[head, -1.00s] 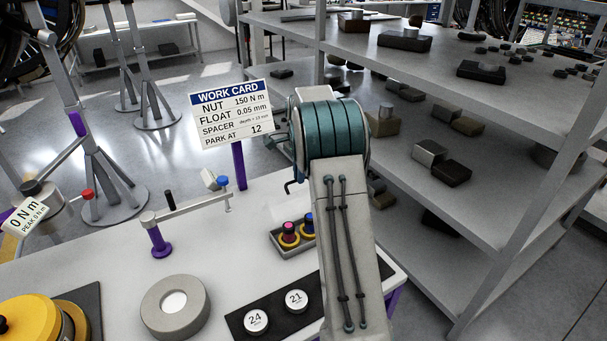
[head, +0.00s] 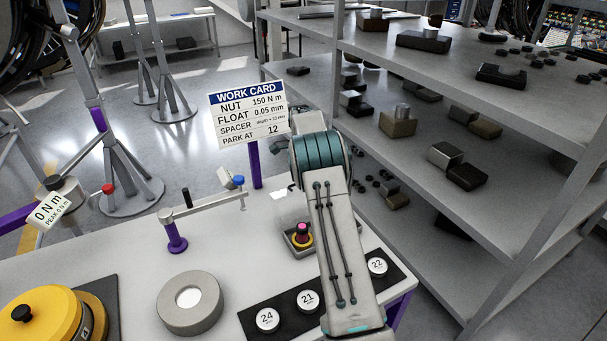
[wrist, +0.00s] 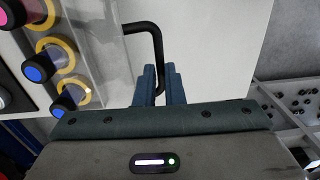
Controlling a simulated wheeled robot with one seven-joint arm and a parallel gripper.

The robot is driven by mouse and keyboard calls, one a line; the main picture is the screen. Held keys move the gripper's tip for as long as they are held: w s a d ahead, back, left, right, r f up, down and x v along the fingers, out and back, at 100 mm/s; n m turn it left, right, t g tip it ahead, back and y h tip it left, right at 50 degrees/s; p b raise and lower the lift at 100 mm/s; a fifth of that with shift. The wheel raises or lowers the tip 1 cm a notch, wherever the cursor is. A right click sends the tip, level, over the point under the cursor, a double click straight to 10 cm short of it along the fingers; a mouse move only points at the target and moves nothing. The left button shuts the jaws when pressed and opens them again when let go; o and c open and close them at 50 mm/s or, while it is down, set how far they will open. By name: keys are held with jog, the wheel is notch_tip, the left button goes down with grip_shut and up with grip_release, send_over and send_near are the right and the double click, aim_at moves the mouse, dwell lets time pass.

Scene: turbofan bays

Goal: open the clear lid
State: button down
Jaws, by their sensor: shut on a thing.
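The clear lid (wrist: 105,45) is a see-through pane in the wrist view, over or beside several plugs with pink and blue tops and yellow rings (wrist: 57,52). A black bent handle (wrist: 157,42) sticks out from the lid's side. My gripper (wrist: 160,85) is shut on this handle, with a blue finger on each side of it. In the head view my arm hides the gripper and most of the lid. A grey tray (head: 301,252) there holds a pink-topped plug (head: 303,231); my arm covers its right part.
A work card (head: 248,113) on a purple post stands behind the tray. A purple-based post with a bar (head: 175,235) is left of it. A dark mat with numbered discs (head: 308,301) lies in front. Shelves (head: 420,150) with blocks stand close on the right.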

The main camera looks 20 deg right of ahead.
jog(key=shift+w+a+r+t, duration=0.3)
jog(key=shift+w+a+r, duration=0.1)
jog(key=shift+w, duration=0.25)
jog(key=c, duration=1.8)
grip_release()
jog(key=shift+o, duration=1.4)
jog(key=shift+w+f, duration=0.25)
jog(key=shift+w, duration=0.1)
jog(key=shift+s, duration=0.15)
jog(key=shift+s+f, duration=0.15)
jog(key=shift+f, duration=0.1)
jog(key=shift+d+f, duration=0.1)
jog(key=shift+d, duration=0.05)
jog(key=shift+d, duration=0.1)
notch_tip(320, 180, up, 14)
jog(key=b, duration=0.1)
jog(key=shift+s+b, duration=0.4)
jog(key=shift+s, duration=0.05)
